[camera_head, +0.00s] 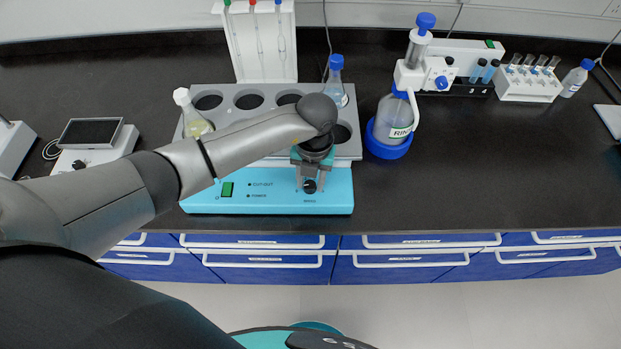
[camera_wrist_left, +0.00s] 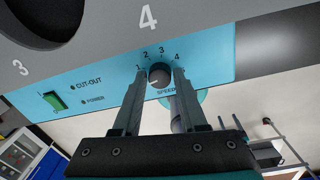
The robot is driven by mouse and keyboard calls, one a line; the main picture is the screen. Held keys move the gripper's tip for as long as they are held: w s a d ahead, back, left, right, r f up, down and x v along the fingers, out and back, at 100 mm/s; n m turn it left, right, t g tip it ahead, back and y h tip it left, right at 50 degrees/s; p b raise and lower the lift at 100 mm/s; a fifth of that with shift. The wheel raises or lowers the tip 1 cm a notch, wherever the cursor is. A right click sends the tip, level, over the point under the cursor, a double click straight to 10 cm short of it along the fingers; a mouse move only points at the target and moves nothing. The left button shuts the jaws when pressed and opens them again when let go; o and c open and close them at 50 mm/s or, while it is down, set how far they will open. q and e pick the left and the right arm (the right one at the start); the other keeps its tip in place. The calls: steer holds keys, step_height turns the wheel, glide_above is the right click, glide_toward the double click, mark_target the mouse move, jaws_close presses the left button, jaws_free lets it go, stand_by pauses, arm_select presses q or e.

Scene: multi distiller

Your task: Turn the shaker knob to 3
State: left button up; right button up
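The shaker (camera_head: 270,200) has a grey top with round holes and a teal front panel, and stands near the counter's front edge. Its black speed knob (camera_head: 310,187) is at the right of the panel. In the left wrist view the knob (camera_wrist_left: 159,74) sits below the printed numbers 1 to 4. A pale mark shows on its lower left side. My left gripper (camera_head: 310,180) points at the panel. Its two fingers (camera_wrist_left: 159,72) stand apart on either side of the knob, with narrow gaps seeming to show; contact is not clear. My right gripper is not in view.
A flask with yellowish liquid (camera_head: 196,124) and a blue-capped bottle (camera_head: 336,82) stand in the shaker's holes. A rinse bottle with dispenser (camera_head: 392,120) stands to the right. A small display device (camera_head: 90,135) is at left.

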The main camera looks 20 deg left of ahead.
arm_select(q)
jaws_close()
steer(key=shift+m, duration=0.5)
steer(key=m+b, duration=0.2)
steer(key=m, duration=0.2)
steer(key=shift+m, duration=0.4)
steer(key=m+b, duration=0.3)
steer(key=m, duration=0.2)
steer(key=shift+f, duration=0.1)
steer(key=m+b, duration=0.2)
steer(key=m, duration=0.1)
steer(key=m+b, duration=0.2)
steer(key=m, duration=0.1)
steer(key=shift+m+t+h+b, duration=0.3)
steer(key=shift+m+b, duration=0.1)
steer(key=m+b, duration=0.3)
steer(key=m, duration=0.1)
steer(key=shift+s, duration=0.1)
steer(key=shift+m+b, duration=1)
steer(key=shift+m, duration=0.2)
